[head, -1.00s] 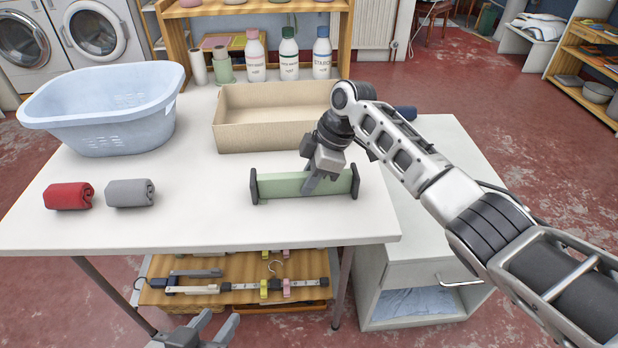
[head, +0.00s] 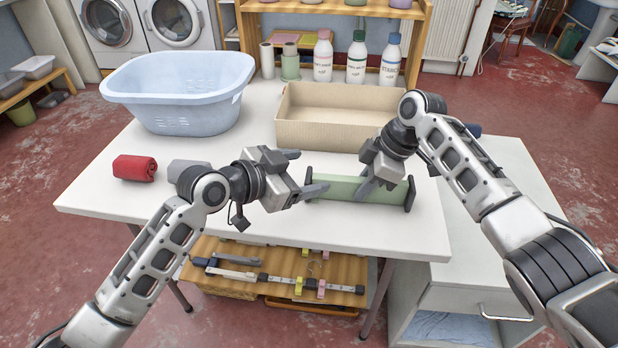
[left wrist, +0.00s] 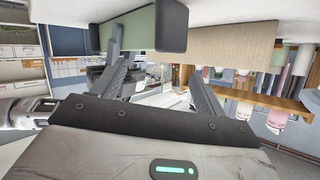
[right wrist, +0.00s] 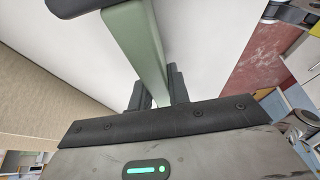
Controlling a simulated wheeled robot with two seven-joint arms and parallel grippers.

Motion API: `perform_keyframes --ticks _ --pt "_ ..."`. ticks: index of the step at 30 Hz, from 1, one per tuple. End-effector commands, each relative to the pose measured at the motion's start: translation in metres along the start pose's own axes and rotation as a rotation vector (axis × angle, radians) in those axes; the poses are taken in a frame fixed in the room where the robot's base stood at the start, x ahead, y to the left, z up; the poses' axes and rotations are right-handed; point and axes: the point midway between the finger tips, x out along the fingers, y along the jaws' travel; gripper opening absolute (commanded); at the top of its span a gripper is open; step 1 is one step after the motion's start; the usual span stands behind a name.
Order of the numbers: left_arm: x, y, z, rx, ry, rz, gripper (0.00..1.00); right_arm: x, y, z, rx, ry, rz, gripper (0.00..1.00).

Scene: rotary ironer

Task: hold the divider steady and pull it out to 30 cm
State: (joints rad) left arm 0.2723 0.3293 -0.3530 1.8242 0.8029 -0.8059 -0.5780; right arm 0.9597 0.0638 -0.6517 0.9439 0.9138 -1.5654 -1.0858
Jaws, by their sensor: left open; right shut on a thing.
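The divider (head: 338,187) is a pale green bar with a dark pad at each end, standing upright on the white table near its front right. My right gripper (head: 368,189) is shut on its green panel, right of its middle; the right wrist view shows the panel (right wrist: 143,50) running between the fingers. My left gripper (head: 311,171) is open and empty at the divider's left end, close to the left end pad (head: 309,178). In the left wrist view, the green panel (left wrist: 128,29) and an end pad (left wrist: 172,25) show beyond the fingers. Whether a finger touches is unclear.
An open beige box (head: 330,135) stands just behind the divider. A blue basket (head: 180,95) is at the back left. A red roll (head: 135,168) and a grey roll (head: 187,170) lie at left, the grey one partly behind my left arm. Bottles (head: 356,60) stand behind.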

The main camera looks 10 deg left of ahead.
Motion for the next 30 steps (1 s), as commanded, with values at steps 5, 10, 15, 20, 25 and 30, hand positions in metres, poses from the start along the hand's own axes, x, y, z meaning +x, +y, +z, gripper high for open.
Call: perform_keyframes --ticks 5,10,15,20,25,30 --pt "0.025 -0.017 -0.008 0.158 -0.237 0.213 0.73 0.000 0.000 0.000 0.000 0.000 0.000 0.00" --pt "0.016 -0.035 -0.021 0.287 -0.450 0.417 0.73 0.000 0.000 0.000 0.000 0.000 0.000 0.00" --pt "-0.007 -0.050 -0.037 0.367 -0.600 0.573 0.73 0.000 0.000 0.000 0.000 0.000 0.000 0.00" --pt "-0.023 -0.057 -0.045 0.397 -0.671 0.651 0.73 0.000 0.000 0.000 0.000 0.000 0.000 0.00" --pt "-0.019 -0.052 -0.037 0.402 -0.687 0.671 0.73 0.000 0.000 0.000 0.000 0.000 0.000 0.00" --pt "0.000 -0.038 -0.015 0.400 -0.687 0.671 0.73 0.000 0.000 0.000 0.000 0.000 0.000 0.00"
